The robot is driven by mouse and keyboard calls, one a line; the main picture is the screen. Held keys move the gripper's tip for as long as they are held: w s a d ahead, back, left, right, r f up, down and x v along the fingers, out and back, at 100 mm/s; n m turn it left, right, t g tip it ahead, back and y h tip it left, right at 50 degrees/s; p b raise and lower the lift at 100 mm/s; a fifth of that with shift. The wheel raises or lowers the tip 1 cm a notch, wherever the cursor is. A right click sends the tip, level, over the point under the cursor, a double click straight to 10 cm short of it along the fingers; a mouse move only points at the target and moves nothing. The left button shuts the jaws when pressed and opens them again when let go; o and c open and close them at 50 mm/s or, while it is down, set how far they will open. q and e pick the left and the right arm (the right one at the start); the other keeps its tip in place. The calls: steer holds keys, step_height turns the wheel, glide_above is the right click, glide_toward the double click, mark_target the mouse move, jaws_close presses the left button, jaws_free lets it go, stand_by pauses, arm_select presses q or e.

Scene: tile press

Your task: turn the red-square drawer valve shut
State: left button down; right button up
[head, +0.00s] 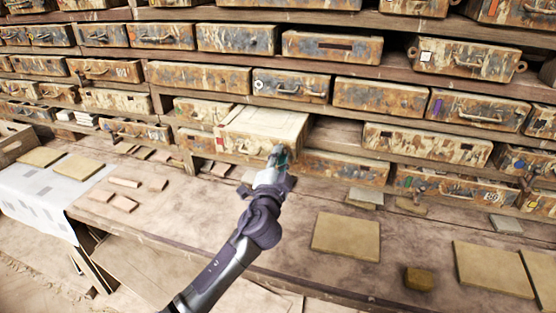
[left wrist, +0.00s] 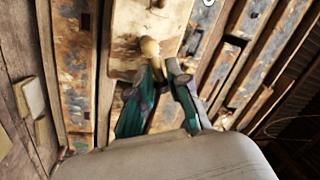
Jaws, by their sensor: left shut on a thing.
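The red-square drawer (head: 262,124) stands out from the shelf wall in the middle of the head view, its pale top showing. The red square (head: 220,145) is at the left end of its front. My left gripper (head: 277,157) is at the right part of this front and covers some of it. In the left wrist view, the fingers (left wrist: 161,72) close on a tan, rounded handle (left wrist: 150,47) in front of a pale drawer front (left wrist: 126,40). How far the handle is turned cannot be told. My right gripper is not in view.
Weathered drawers (head: 292,86) fill the shelves around. The wooden bench (head: 300,213) below carries a large tan tile (head: 346,236), a yellow sponge-like block (head: 419,279) and small tiles (head: 118,201). A white printed sheet (head: 45,195) hangs over the left end.

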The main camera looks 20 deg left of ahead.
arm_select(q)
steer(key=shift+d+f+m+h+b, duration=0.15)
steer(key=shift+f+m+h, duration=0.2)
steer(key=shift+m, duration=0.95)
steer(key=shift+f+m+h+b, duration=0.15)
steer(key=shift+f+m+h, duration=0.2)
steer(key=shift+m, duration=0.95)
steer(key=shift+d+f+m+h+b, duration=0.15)
steer(key=shift+m+h, duration=0.25)
steer(key=shift+m, duration=0.9)
steer(key=shift+f, duration=0.1)
steer(key=c, duration=1.3)
jaws_free()
steer(key=shift+o, duration=0.2)
steer(key=shift+a, duration=0.1)
steer(key=s+f, duration=0.2)
steer(key=s, duration=0.9)
steer(key=shift+s+a+f, duration=0.15)
steer(key=shift+s+a, duration=0.05)
steer(key=shift+s, duration=0.2)
